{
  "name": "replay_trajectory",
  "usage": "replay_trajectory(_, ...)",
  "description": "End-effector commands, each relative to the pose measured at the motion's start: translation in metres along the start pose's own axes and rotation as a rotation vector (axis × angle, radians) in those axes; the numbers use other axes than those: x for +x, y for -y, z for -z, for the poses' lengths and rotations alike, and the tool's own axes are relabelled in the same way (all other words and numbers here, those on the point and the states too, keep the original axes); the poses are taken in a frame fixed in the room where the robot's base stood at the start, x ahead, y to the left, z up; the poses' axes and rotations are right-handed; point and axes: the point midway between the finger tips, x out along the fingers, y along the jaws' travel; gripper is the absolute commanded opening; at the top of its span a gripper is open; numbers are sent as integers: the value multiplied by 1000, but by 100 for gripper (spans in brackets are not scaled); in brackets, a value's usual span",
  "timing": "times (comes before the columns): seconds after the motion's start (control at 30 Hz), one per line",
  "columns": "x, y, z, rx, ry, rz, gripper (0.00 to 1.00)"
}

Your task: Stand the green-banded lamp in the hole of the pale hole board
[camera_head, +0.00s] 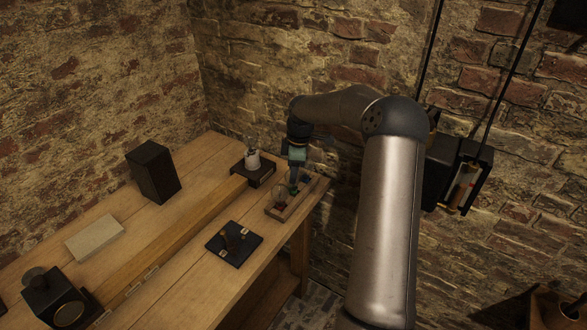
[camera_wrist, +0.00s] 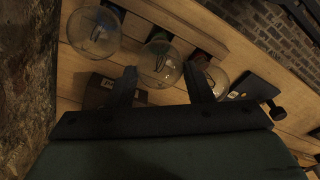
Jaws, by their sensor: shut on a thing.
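My gripper (camera_head: 295,175) points down over a low wooden rack (camera_head: 271,211) at the table's right end. It is shut on the middle glass lamp, whose bulb (camera_wrist: 160,63) shows between my two fingers (camera_wrist: 160,86) in the wrist view. A small green patch (camera_head: 293,189) under my gripper in the head view looks like this lamp's band. A lamp with a reddish base (camera_head: 281,206) stands beside it in the rack. Whether the held lamp is clear of the rack is hidden. A pale flat board (camera_head: 95,238) lies at the table's left; I cannot make out a hole in it.
A tall black box (camera_head: 153,172) stands at the back. A dark stand (camera_head: 253,176) carries a white-and-glass jar. A black plate (camera_head: 234,248) with a dark upright piece lies near the front edge. A black apparatus (camera_head: 52,297) is at lower left. A raised wooden strip runs along the table.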

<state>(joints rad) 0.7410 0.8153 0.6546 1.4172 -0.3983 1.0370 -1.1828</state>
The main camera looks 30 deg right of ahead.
Motion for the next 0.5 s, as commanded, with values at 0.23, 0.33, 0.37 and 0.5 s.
replay_trajectory(0.23, 0, 0, 0, 0, 0, 0, 55)
replay_trajectory(0.33, 0, 0, 0, 0, 0, 0, 72)
replay_trajectory(0.37, 0, 0, 0, 0, 0, 0, 72)
replay_trajectory(0.5, 0, 0, 0, 0, 1, 0, 72)
